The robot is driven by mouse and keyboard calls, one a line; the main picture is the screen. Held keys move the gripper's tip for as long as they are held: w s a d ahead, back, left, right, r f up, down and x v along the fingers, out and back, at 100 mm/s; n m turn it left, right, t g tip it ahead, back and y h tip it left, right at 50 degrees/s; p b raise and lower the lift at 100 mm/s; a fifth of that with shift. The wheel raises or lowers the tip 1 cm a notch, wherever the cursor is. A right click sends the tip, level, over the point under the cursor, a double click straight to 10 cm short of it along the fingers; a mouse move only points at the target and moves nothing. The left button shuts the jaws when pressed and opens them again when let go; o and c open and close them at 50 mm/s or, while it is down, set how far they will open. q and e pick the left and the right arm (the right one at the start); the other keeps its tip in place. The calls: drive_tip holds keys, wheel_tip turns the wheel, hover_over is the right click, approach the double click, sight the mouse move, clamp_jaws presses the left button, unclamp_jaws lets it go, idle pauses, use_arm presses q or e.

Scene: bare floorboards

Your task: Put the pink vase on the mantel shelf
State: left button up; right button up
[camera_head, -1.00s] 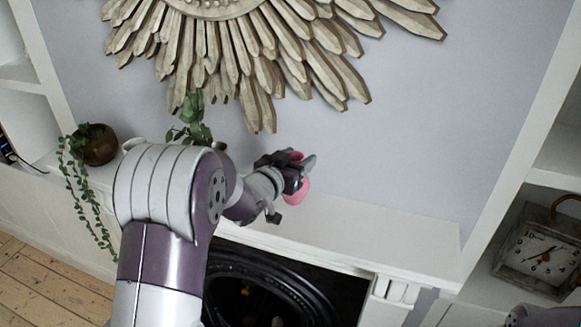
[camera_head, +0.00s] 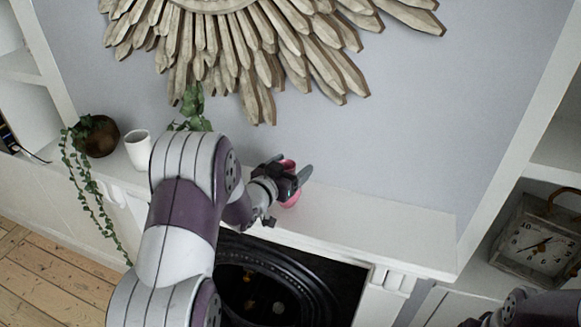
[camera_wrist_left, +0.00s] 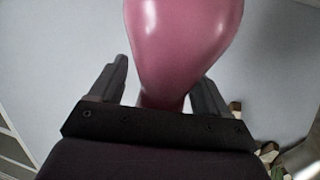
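The pink vase (camera_head: 290,201) shows in the head view at my left gripper (camera_head: 303,176), over the mantel shelf (camera_head: 360,224). The gripper and its fingers hide part of the vase. In the left wrist view, the glossy pink vase (camera_wrist_left: 180,45) is wide at the top and narrows between the two fingers of my left gripper (camera_wrist_left: 163,85), which close against its sides. Whether its base touches the shelf cannot be made out. Part of my right arm shows at the bottom right corner of the head view; its fingers cannot be made out clearly.
A white cup (camera_head: 139,150) and a brown pot (camera_head: 98,138) with a trailing plant stand at the shelf's left end. More leaves (camera_head: 193,108) show behind my arm. A sunburst frame (camera_head: 250,60) hangs above. The shelf's right part is clear. A clock (camera_head: 538,243) sits in the right alcove.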

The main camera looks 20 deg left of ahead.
use_arm(q)
drive_tip(key=shift+r, duration=0.25)
drive_tip(key=shift+s+a+f, duration=0.15)
drive_tip(key=shift+s, duration=0.25)
drive_tip(key=b+v, duration=0.4)
drive_tip(key=v, duration=0.7)
drive_tip(key=s+d+f+n+g+y, duration=0.1)
drive_tip(key=s+d+f+g+y, duration=0.25)
drive_tip(key=f+g, duration=0.45)
drive_tip(key=s+d+f+g, duration=0.1)
drive_tip(key=s+d+g, duration=0.2)
drive_tip(key=s, duration=0.3)
drive_tip(key=s+d+f+g+h, duration=0.1)
drive_tip(key=s+d+f+g, duration=0.1)
drive_tip(key=s, duration=0.4)
drive_tip(key=shift+s+d+f+g, duration=0.3)
drive_tip(key=shift+s+d+g, duration=0.1)
drive_tip(key=shift+d+g, duration=0.45)
